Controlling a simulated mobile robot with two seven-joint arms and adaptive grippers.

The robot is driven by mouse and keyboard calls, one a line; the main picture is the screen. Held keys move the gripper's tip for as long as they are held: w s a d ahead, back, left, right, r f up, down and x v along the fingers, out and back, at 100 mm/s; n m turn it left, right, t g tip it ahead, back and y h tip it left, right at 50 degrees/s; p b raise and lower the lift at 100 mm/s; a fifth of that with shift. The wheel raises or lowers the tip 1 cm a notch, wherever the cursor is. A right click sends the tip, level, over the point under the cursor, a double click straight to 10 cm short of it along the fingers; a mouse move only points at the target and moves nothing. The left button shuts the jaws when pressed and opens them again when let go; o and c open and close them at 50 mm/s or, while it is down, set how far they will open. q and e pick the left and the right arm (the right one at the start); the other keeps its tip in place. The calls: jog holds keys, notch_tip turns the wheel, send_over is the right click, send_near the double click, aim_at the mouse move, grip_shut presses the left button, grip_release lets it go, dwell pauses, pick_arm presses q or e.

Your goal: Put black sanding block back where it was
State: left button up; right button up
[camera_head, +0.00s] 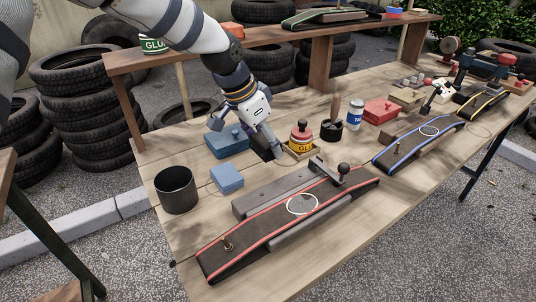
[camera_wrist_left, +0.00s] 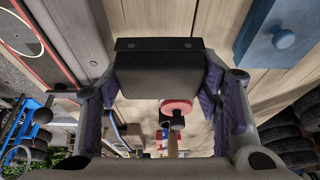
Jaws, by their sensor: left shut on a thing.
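The black sanding block is between the fingers of my left gripper; in the head view it is a dark shape (camera_head: 262,153) low over the bench, largely covered by the fingers. In the left wrist view the black block (camera_wrist_left: 158,68) spans the gap between both fingers of my left gripper (camera_wrist_left: 160,80), which is shut on it. Bench planks show beyond it; I cannot tell whether it touches them. My right gripper is not in view.
A light blue block (camera_head: 227,179) and a dark cup (camera_head: 176,190) stand at the left. A red-edged ramp (camera_head: 245,238) lies in front, a blue-edged ramp (camera_head: 395,151) to the right. A raised shelf (camera_head: 270,38) runs behind. Bare planks show near the cup.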

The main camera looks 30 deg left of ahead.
aim_at(268, 163)
pick_arm(q)
jog(key=w+f, duration=0.1)
jog(key=w+a+f, duration=0.1)
jog(key=f, duration=0.1)
jog(key=shift+w+a+f+b, duration=0.15)
jog(key=shift+a+b, duration=0.05)
jog(key=shift+b, duration=0.1)
jog(key=shift+w+a+f, duration=0.1)
jog(key=shift+w+f, duration=0.05)
jog(key=shift+f, duration=0.55)
jog(key=shift+w+a+f, duration=0.1)
jog(key=shift+f, duration=0.55)
jog(key=shift+s+d+f, duration=0.1)
jog(key=shift+s+f, duration=0.1)
jog(key=shift+f, duration=0.4)
jog(key=o, duration=1.2)
jog(key=shift+w+f, duration=0.1)
jog(key=shift+f, duration=0.05)
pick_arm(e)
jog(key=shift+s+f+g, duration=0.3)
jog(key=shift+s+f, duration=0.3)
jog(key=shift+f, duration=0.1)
